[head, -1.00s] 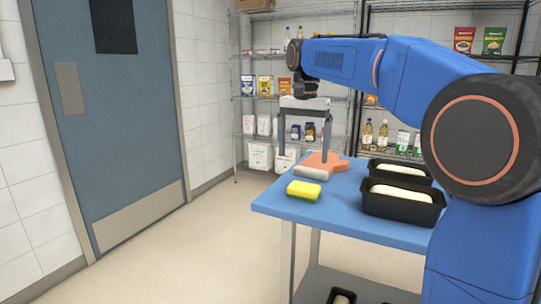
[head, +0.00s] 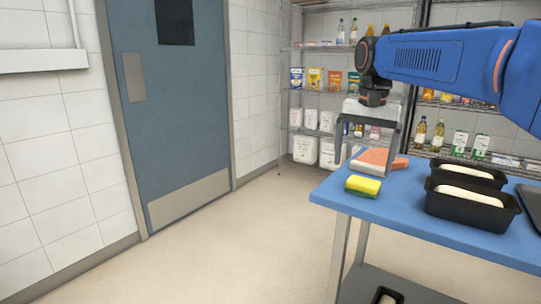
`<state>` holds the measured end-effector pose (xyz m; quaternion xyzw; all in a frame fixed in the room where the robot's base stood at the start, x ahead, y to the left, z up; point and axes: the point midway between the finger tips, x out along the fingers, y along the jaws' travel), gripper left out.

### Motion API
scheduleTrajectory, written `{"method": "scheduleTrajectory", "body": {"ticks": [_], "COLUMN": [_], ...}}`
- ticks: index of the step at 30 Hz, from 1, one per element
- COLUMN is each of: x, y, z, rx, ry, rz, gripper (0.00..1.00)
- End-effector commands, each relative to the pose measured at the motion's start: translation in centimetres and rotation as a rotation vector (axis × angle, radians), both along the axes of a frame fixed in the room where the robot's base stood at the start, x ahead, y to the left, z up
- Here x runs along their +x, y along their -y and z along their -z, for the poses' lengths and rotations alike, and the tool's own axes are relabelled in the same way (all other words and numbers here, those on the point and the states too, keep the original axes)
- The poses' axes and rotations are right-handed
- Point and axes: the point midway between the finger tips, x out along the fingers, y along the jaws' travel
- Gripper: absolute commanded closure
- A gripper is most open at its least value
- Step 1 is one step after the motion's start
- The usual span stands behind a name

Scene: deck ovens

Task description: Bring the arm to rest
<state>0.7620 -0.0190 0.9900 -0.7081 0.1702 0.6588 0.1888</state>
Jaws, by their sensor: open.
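My arm, blue with dark joints, reaches in from the right in the head view. My gripper (head: 366,158) hangs from its end, pointing down. Its two grey fingers are wide apart with nothing between them. It is above the far left part of the blue table (head: 400,214), near an orange cloth with a pale rolled edge (head: 374,161). From this view I cannot tell how high the fingertips are above the cloth.
A yellow and green sponge (head: 363,186) lies near the table's left corner. Two black loaf tins with pale dough (head: 470,209) stand to the right, beside a dark tray (head: 533,204). Stocked wire shelves (head: 285,100) stand behind. The floor left of the table is clear up to a blue door (head: 170,130).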

Motion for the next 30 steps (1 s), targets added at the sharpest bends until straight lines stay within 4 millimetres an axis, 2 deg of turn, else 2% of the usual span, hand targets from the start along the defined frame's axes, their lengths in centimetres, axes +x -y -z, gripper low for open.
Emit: {"method": "scheduleTrajectory", "body": {"ticks": [5, 14, 24, 30], "x": [-4.5, -12.5, -21.0, -25.1], "y": [1.2, 3.0, 4.4, 4.9], "z": [1.9, 7.1, 15.0, 19.8], "rx": [-0.004, -0.027, -0.075, -0.109], "ry": [0.052, 0.146, 0.252, 0.303], "rz": [-0.07, -0.213, -0.372, -0.453], "gripper": [0.08, 0.08, 0.08, 0.08]}}
